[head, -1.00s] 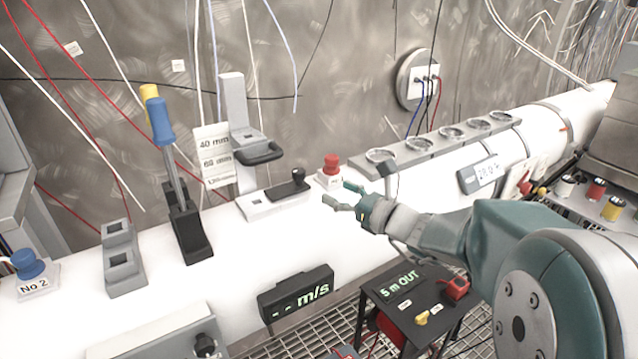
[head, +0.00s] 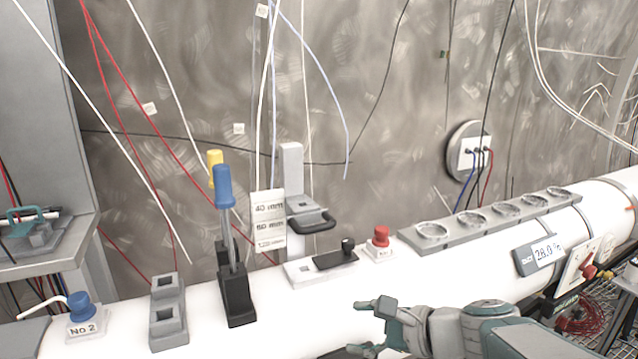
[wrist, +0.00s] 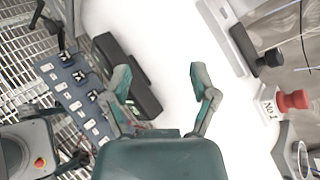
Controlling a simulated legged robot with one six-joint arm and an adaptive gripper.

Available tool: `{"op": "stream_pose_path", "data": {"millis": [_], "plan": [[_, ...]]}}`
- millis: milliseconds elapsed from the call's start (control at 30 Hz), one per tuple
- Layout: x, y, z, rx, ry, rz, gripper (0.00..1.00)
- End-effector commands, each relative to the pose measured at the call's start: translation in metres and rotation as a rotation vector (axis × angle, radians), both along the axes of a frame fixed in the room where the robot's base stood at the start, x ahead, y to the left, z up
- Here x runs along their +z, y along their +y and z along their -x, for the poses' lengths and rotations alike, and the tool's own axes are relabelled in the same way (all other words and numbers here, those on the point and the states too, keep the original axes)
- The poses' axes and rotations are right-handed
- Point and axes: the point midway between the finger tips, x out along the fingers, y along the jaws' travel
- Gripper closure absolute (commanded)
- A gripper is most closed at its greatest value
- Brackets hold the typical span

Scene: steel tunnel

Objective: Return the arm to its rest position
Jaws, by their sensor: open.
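My gripper (head: 366,327) is in front of the white pipe (head: 290,328) at the lower middle of the head view. Its teal fingers are open and empty; they also show apart in the wrist view (wrist: 158,80), with bare white surface between them. My forearm runs off to the lower right of the head view. No object touches the fingers.
A red button (head: 381,237) and a black-handled slider (head: 338,257) sit on the pipe behind my gripper. Blue and yellow levers (head: 225,190) stand at left. A row of round dishes (head: 505,207) lies at right. A dark display box (wrist: 130,78) is beside my fingers in the wrist view.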

Motion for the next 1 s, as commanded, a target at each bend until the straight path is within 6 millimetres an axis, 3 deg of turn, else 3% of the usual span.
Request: {"op": "stream_pose_path", "data": {"millis": [233, 500, 800, 1000], "plan": [[-0.021, 0.004, 0.062, 0.293, -0.166, 0.447, 0.24], [-0.038, -0.024, 0.110, 0.613, -0.359, 0.933, 0.24], [-0.036, -0.069, 0.139, 0.931, -0.537, 1.421, 0.24], [-0.033, -0.081, 0.143, 1.009, -0.568, 1.541, 0.24]]}}
